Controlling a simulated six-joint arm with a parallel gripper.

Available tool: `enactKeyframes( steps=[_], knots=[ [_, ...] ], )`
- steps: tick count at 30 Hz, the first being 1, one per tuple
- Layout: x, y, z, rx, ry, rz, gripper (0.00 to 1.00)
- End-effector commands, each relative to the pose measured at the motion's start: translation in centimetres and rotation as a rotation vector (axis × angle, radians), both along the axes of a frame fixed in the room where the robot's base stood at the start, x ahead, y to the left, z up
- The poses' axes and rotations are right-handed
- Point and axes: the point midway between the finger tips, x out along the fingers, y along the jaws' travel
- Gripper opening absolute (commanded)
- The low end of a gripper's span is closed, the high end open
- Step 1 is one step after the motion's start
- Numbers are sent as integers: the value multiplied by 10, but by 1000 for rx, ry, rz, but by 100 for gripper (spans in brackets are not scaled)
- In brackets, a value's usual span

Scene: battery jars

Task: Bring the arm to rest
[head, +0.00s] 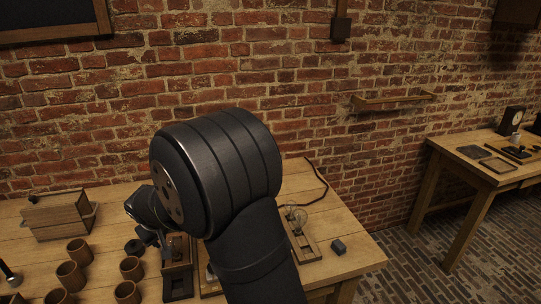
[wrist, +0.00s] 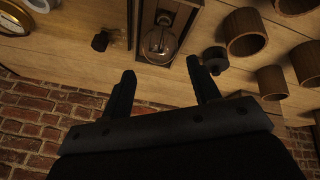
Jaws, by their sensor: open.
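My gripper (wrist: 164,84) is open in the wrist view, its two dark fingers apart with nothing between them. Beyond the fingertips is a glass bulb (wrist: 160,42) in a narrow wooden case. A dark round piece (wrist: 215,60) lies just past the right finger. In the head view my dark arm fills the middle and hides part of the table (head: 345,262). My gripper (head: 152,240) shows there only in part, above the table beside a wooden case (head: 177,255).
Several brown jars (head: 70,275) stand at the table's left, below a wooden box (head: 56,214). A bulb on a wooden base (head: 299,222) and a small dark block (head: 338,247) are right of my arm. A brick wall (head: 330,130) stands behind. A second table (head: 480,165) is at right.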

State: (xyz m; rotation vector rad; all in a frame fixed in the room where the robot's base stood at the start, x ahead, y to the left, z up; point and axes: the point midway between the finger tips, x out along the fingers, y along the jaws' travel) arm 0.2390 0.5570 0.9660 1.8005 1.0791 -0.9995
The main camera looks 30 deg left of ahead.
Motion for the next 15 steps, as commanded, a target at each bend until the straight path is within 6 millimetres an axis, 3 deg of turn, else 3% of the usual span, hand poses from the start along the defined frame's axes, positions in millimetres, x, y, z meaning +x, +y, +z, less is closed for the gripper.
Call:
enactKeyframes(
  steps=[15],
  knots=[
    [28, 24, -78, -2, 0, 0, 56]
  ],
)
